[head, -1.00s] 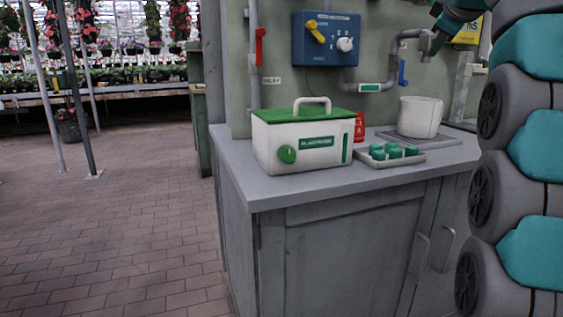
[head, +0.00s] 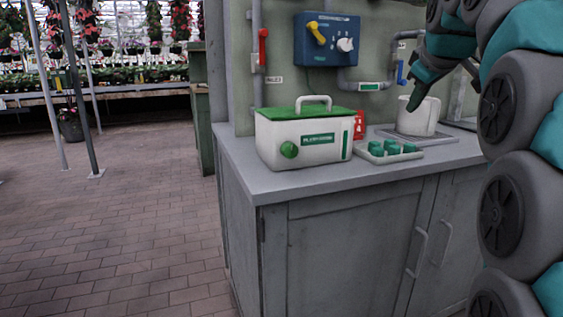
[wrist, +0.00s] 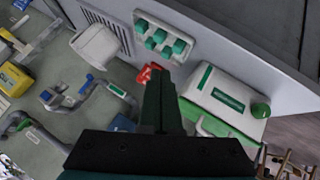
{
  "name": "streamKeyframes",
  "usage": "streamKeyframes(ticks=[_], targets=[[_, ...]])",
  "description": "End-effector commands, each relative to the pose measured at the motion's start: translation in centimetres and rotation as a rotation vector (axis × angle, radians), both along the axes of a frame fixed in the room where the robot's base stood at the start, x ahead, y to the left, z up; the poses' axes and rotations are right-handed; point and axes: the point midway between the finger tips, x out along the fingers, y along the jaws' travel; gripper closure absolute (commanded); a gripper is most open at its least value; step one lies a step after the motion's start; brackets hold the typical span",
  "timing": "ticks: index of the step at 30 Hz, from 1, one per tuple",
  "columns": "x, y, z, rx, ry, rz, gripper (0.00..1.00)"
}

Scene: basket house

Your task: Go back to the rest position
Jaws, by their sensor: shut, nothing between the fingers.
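My gripper (head: 413,102) points down in front of the wall, at the upper right of the head view. Its tip overlaps the white pot in the picture; I cannot tell the gap. In the wrist view my gripper (wrist: 158,76) shows its dark green fingers pressed together, with nothing between them. Below it in that view is the grey counter with its objects.
The grey counter (head: 300,182) holds a white box with a green lid (head: 303,140), a tray of green pieces (head: 389,152), a red item (head: 359,125) and a white pot (head: 419,118). A blue control panel (head: 327,40) hangs behind.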

Motion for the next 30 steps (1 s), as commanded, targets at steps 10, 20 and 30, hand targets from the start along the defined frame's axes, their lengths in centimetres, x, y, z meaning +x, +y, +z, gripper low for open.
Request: streamKeyframes(ticks=[10,20,30], targets=[[-7.0,5.0,-13.2,0.192,0.273,-0.121,1.0],[-17.6,9.0,-25.7,0.296,0.535,-0.27,1.0],[-31.9,11.5,-37.3,0.319,0.796,-0.448,1.0]])
